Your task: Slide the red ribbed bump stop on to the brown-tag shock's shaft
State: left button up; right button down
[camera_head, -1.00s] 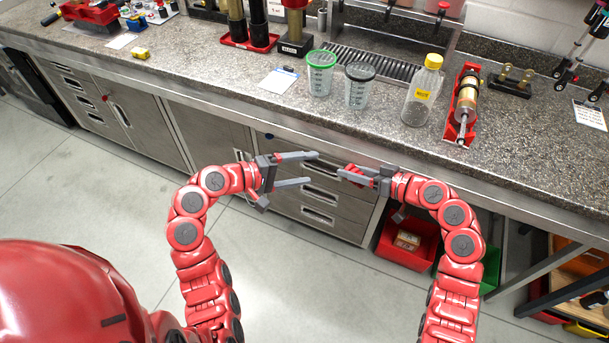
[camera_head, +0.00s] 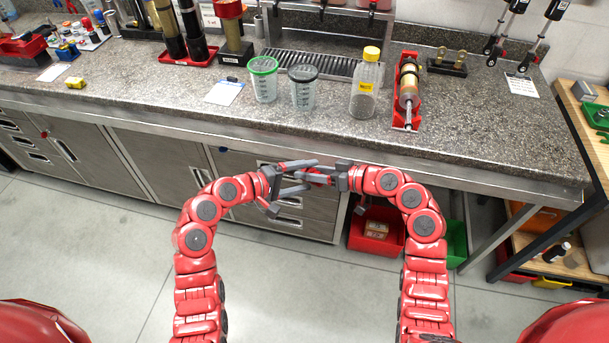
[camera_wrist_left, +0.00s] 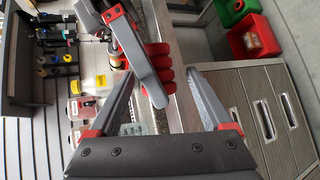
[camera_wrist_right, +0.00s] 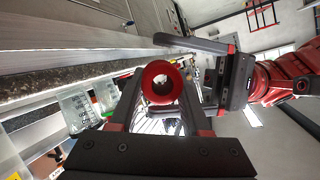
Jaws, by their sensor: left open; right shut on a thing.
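The red ribbed bump stop (camera_wrist_right: 161,82) is held in my right gripper (camera_head: 304,176), its round hole facing the right wrist camera. Its ribs show in the left wrist view (camera_wrist_left: 158,62), beside a right finger. My left gripper (camera_head: 313,174) is open, and its fingers overlap the right gripper's in the head view. In the left wrist view the bump stop appears between the left fingertips; contact cannot be told. A gold-bodied shock (camera_head: 408,88) lies in a red cradle (camera_head: 397,118) on the bench, its shaft towards the front edge. I cannot make out a brown tag.
Two cups (camera_head: 264,80) (camera_head: 303,88) and a yellow-capped bottle (camera_head: 367,84) stand left of the cradle. A dark block with brass eyes (camera_head: 447,64) is behind it to the right. The bench front edge (camera_head: 400,154) lies just beyond my grippers.

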pick_arm(q)
jog(key=shift+d, duration=0.1)
grip_shut()
pick_arm(e)
jog(key=shift+c, duration=1.4)
grip_release()
